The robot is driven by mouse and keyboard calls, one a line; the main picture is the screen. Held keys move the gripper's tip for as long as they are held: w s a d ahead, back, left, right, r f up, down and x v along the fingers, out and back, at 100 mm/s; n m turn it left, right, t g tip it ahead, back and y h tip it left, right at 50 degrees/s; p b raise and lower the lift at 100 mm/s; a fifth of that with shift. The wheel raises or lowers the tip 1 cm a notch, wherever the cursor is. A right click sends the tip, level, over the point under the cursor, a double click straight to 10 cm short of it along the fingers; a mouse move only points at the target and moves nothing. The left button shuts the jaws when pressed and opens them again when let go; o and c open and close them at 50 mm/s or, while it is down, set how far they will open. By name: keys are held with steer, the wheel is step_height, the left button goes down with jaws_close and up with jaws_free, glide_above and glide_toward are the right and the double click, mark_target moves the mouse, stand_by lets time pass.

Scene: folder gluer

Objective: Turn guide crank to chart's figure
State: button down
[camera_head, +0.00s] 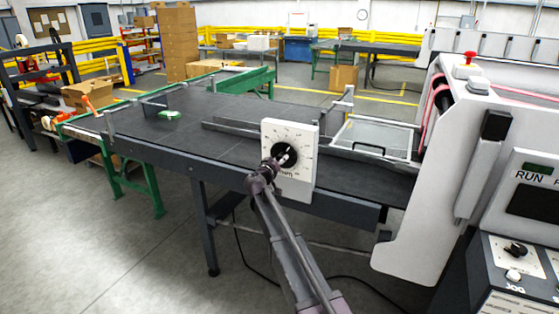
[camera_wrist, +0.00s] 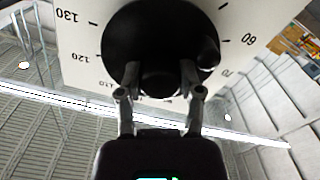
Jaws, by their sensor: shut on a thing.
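The guide crank (camera_head: 289,150) is a black round knob on a white dial plate (camera_head: 303,182) at the front edge of the dark table. My gripper (camera_head: 274,163) reaches it from below and in front. In the wrist view, my gripper (camera_wrist: 159,82) has its two fingers on either side of the crank's central hub, shut on it. The black crank disc (camera_wrist: 135,25) has a small handle (camera_wrist: 208,54) at its right edge. Dial figures 130, 120, 60 and 70 show around it, tilted in this view; the 110 is partly hidden. The chart cannot be made out.
Metal guide rails (camera_head: 240,128) run beside the dial plate. The large white machine (camera_head: 430,190) with a red button (camera_head: 469,57) and RUN panel (camera_head: 535,175) stands at right.

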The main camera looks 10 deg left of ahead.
steer(key=n, duration=0.4)
steer(key=shift+w+n, duration=0.1)
steer(key=shift+n, duration=0.2)
steer(key=n, duration=0.4)
steer(key=shift+r+n, duration=0.1)
steer(key=shift+n, duration=0.2)
steer(key=n, duration=0.4)
steer(key=shift+n, duration=2.5)
steer(key=shift+c, duration=1.3)
jaws_free()
